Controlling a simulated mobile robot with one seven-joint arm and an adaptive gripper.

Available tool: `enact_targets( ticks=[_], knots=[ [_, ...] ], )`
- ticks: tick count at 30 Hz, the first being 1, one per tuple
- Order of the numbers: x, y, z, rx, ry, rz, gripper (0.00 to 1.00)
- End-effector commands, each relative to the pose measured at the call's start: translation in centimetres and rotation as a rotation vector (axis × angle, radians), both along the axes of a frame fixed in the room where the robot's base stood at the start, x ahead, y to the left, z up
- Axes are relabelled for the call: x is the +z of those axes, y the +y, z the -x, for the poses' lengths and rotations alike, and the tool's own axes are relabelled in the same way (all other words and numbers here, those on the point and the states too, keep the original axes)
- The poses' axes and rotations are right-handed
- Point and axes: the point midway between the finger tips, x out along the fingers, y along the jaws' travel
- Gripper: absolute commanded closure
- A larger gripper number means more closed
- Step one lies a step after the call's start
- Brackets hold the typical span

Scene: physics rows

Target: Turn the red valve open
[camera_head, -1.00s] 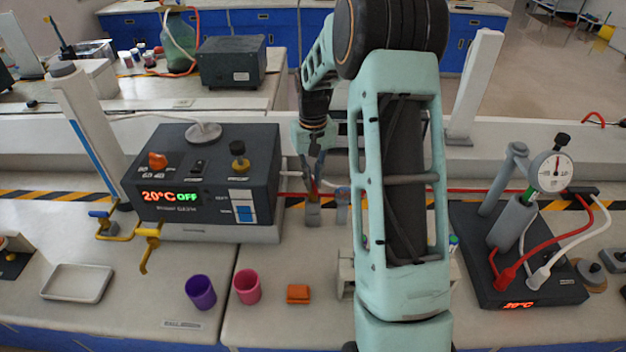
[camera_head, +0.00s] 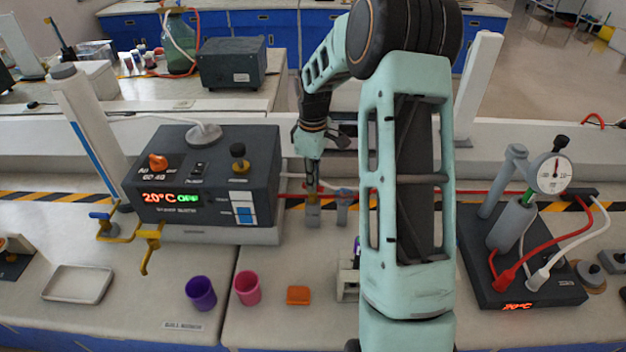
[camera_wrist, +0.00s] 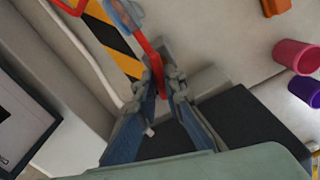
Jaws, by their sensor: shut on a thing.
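The red valve's handle (camera_wrist: 152,60) shows in the wrist view as a red bar running down between my fingertips. My gripper (camera_wrist: 160,86) is shut on it, with one finger on each side. In the head view my gripper (camera_head: 312,184) reaches down at the valve, just right of the dark heating bath. The grey valve body (camera_head: 313,214) shows below the fingers; the handle itself is mostly hidden there. A second fitting with a blue part (camera_head: 342,208) stands close on the right, and the blue part (camera_wrist: 124,14) also shows in the wrist view.
The dark bath (camera_head: 205,175) with its display stands close left of my gripper. A red tube (camera_head: 480,192) runs along the back ledge. A purple cup (camera_head: 201,294), a pink cup (camera_head: 247,288) and an orange block (camera_head: 298,295) stand in front. A gauge device (camera_head: 515,255) is at right.

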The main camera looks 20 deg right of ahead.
Motion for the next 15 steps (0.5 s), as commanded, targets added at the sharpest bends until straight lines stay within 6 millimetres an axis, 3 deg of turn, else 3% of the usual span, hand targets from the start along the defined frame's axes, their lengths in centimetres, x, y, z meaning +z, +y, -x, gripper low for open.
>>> enact_targets(
  ticks=[15],
  knots=[
    [0.15, 0.0, -0.11, 0.284, -0.004, 0.0, 1.0]
  ],
)
